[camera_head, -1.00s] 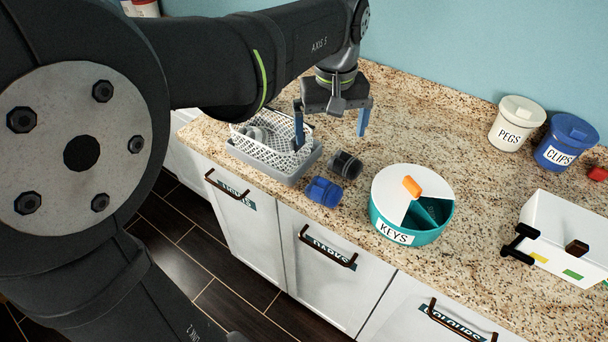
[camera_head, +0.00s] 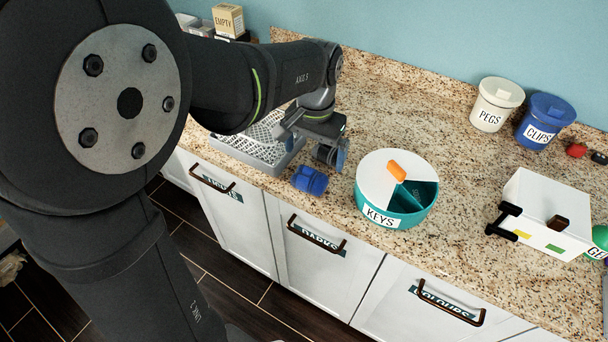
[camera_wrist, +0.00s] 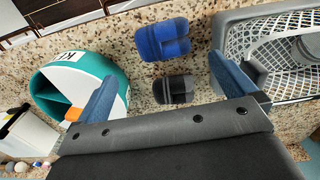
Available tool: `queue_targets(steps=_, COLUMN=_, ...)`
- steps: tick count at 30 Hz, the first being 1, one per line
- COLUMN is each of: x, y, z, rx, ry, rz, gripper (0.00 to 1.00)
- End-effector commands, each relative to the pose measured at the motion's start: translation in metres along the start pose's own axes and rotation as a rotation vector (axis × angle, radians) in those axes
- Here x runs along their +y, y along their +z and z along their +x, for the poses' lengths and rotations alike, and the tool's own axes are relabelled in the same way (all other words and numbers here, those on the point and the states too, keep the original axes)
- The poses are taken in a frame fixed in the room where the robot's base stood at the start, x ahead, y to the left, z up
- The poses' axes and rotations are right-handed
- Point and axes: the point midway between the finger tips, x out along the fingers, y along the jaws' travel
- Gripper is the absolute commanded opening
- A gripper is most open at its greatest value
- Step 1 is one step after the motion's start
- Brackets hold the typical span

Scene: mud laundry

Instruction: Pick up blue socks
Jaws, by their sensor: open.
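The blue socks (camera_head: 310,180), a rolled bundle, lie on the speckled counter near its front edge, left of the KEYS tub. In the wrist view the blue socks (camera_wrist: 162,40) lie beyond the line of the fingertips, roughly centred between them. A black and grey sock bundle (camera_wrist: 173,90) lies just behind them, nearer the wrist camera, between the spread fingers. In the head view these dark socks (camera_head: 325,154) are partly covered by my gripper (camera_head: 314,147). My gripper is open and empty, low over the dark socks; in the wrist view both blue fingers (camera_wrist: 163,70) stand apart.
A grey tray (camera_head: 255,160) with a white mesh basket is close on the left. The teal KEYS tub (camera_head: 405,208) is close on the right. White PEGS (camera_head: 495,105) and blue CLIPS (camera_head: 543,122) pots stand at the back. A white box (camera_head: 537,208) is far right.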

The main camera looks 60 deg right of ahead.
Motion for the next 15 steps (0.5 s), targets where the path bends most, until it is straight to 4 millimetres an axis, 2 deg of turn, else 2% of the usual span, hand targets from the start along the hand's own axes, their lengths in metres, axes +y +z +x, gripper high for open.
queue_targets(steps=3, x=0.0, y=0.0, z=0.021, rx=-0.002, ry=0.0, rz=-0.001, gripper=1.0)
queue_targets(steps=11, x=-0.001, y=0.0, z=0.039, rx=-0.001, ry=0.0, rz=-0.001, gripper=1.0)
queue_targets(steps=15, x=-0.005, y=0.001, z=0.06, rx=-0.003, ry=0.0, rz=-0.002, gripper=1.0)
